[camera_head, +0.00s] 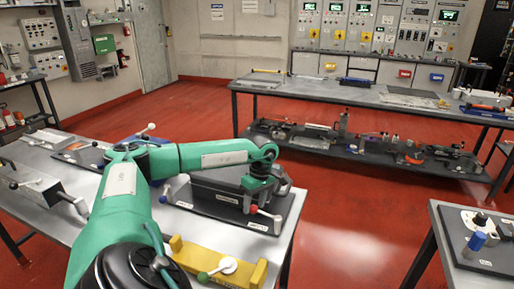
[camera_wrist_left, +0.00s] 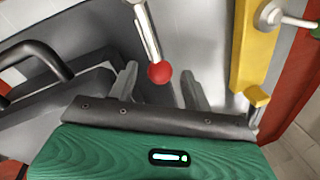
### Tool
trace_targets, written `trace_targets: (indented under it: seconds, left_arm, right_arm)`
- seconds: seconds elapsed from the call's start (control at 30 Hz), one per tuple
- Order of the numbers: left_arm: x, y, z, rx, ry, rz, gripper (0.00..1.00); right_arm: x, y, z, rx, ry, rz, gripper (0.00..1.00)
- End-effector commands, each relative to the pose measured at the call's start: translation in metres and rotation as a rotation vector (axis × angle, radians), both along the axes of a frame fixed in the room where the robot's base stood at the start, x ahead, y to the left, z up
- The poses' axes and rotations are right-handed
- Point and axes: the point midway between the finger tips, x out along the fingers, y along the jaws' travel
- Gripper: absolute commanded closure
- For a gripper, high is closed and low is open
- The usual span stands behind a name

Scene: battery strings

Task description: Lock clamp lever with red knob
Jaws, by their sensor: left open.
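The clamp lever's red knob (camera_head: 253,209) sits at the right end of a dark battery case (camera_head: 215,191) on the left table. In the left wrist view the red knob (camera_wrist_left: 160,72) caps a metal lever (camera_wrist_left: 146,30) that comes down from the top. My left gripper (camera_head: 264,207) is over this end of the case. In the left wrist view its two grey fingers (camera_wrist_left: 160,84) are open, one on each side of the knob, with gaps on both sides. The clamp's base is mostly out of the wrist view. My right gripper is not in view.
A yellow fixture (camera_head: 215,262) with a green-knobbed lever (camera_head: 208,276) is at the table's front edge. A grey device (camera_head: 35,187) stands at far left. Red floor separates this table from the long back table (camera_head: 330,95).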

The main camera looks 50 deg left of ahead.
Motion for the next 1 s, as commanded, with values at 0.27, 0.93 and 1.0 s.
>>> trace_targets:
  seconds: [0.27,0.93,1.0]
  left_arm:
    - [0.013,0.001,0.057,0.000,-0.008,0.000,0.50]
    - [0.025,0.003,0.127,-0.001,-0.002,0.000,0.50]
    - [0.025,0.003,0.127,0.000,-0.002,0.000,0.50]
  right_arm:
    - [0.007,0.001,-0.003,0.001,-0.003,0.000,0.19]
    - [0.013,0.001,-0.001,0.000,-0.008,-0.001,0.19]
    - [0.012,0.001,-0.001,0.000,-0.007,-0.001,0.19]
